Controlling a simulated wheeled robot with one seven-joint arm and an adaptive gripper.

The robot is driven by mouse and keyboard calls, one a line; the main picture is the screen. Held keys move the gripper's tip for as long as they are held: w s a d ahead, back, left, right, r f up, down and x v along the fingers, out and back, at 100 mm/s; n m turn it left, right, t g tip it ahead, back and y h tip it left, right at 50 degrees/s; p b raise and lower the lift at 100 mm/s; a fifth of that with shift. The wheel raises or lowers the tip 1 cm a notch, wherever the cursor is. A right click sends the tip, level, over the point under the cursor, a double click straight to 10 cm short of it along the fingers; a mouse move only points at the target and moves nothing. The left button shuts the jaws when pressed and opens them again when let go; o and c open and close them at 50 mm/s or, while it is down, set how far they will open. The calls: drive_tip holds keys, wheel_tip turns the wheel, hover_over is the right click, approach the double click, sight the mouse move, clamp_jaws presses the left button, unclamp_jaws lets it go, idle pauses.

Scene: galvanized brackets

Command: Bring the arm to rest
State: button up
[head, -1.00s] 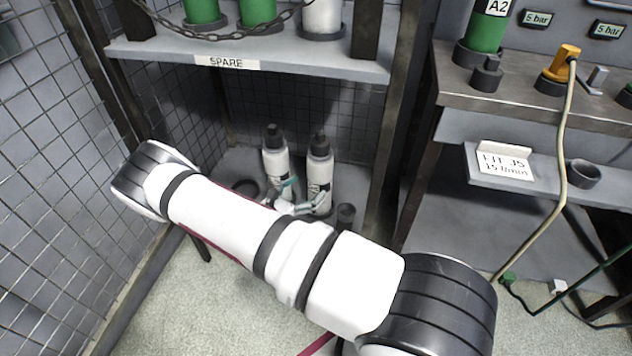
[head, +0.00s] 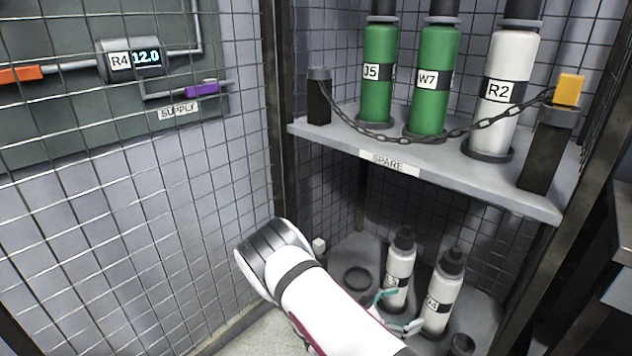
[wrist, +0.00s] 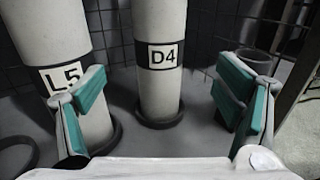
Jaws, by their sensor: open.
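My gripper (head: 398,311) is open and low in the spare cage, at the two small white bottles under the shelf. In the wrist view my gripper (wrist: 162,88) shows its teal pads spread apart with nothing between them. The bottle marked D4 (wrist: 160,85) stands upright beyond the gap. The bottle marked L5 (wrist: 52,35) stands upright at left, partly behind the left finger; I cannot tell whether they touch. In the head view are the left bottle (head: 399,265) and the right bottle (head: 444,288). My forearm comes in from the bottom and hides part of the gripper.
Above is the spare shelf (head: 470,180) with green cylinders J5 (head: 377,95) and W7 (head: 430,105) and white cylinder R2 (head: 503,70). A chain (head: 440,138) hangs across its front. Empty ring holders (head: 357,278) and (wrist: 255,62) flank the bottles. Mesh panel (head: 130,250) stands left.

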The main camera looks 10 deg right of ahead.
drive_tip(key=s+a+r+m+g+y, duration=0.1)
drive_tip(key=s+r+m+g+y, duration=0.3)
drive_tip(key=r, duration=0.5)
drive_tip(key=s+a+r+m+g+y, duration=0.15)
drive_tip(key=s+r+m, duration=0.35)
drive_tip(key=r, duration=0.5)
drive_tip(key=s+r+m+g+y, duration=0.2)
drive_tip(key=s+r+m+y, duration=0.25)
drive_tip(key=r, duration=0.45)
drive_tip(key=s+a+r+m+t+y, duration=0.2)
drive_tip(key=s+a+r+y, duration=0.1)
drive_tip(key=s, duration=0.5)
drive_tip(key=s+a+r+m+t+y, duration=0.1)
drive_tip(key=s+a+r+m+y, duration=0.1)
drive_tip(key=s+a, duration=0.35)
drive_tip(key=s+a+r+m+t+y, duration=0.1)
drive_tip(key=s+r+m+t+y, duration=0.15)
drive_tip(key=s, duration=0.65)
wheel_tip(320, 180, up, 36)
drive_tip(key=t+p, duration=0.3)
drive_tip(key=p, duration=3)
drive_tip(key=shift+f, duration=0.25)
